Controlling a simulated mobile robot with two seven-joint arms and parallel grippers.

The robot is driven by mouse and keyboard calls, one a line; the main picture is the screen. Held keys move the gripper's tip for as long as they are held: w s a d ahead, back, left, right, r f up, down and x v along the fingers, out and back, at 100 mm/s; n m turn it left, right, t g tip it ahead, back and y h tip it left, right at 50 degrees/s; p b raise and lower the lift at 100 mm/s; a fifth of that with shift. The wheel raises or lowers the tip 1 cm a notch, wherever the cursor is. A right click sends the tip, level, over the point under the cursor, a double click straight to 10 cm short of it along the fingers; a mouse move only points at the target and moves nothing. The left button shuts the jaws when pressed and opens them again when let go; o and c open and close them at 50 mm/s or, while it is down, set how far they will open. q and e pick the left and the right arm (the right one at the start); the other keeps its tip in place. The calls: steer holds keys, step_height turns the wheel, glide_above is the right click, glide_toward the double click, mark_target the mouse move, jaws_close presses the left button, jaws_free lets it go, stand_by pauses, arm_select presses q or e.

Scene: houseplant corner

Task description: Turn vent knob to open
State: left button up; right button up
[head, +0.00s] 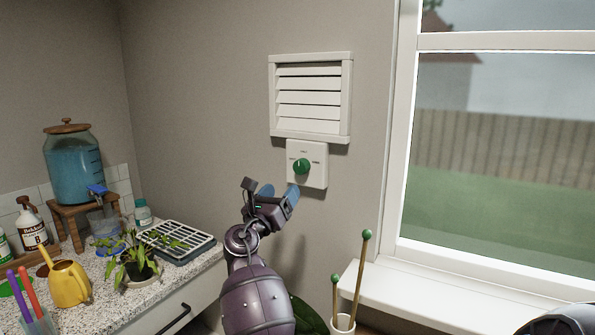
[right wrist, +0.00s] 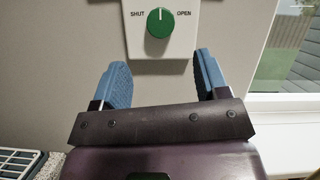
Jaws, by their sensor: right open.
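The green vent knob (head: 302,166) sits on a white control plate (head: 319,173) on the wall, just below the white louvred vent (head: 310,98). In the right wrist view the knob (right wrist: 160,22) has a white pointer line that stands about upright, between the labels SHUT on the left and OPEN on the right. My right gripper (head: 280,192) is open and empty, just below the knob. In the right wrist view its two blue fingers (right wrist: 160,80) stand apart below the plate, with the knob beyond and between them, not touched. My left gripper is not in view.
A window (head: 500,150) and its white sill (head: 440,295) are on the right. A cup with green-tipped stakes (head: 342,325) stands below. A speckled counter (head: 120,300) on the left holds a water jar (head: 75,170), a yellow watering can (head: 69,284) and a plant (head: 138,262).

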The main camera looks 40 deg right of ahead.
mark_target(299, 168)
steer(key=x, duration=0.9)
steer(key=shift+d+r, duration=0.1)
steer(key=shift+d, duration=0.1)
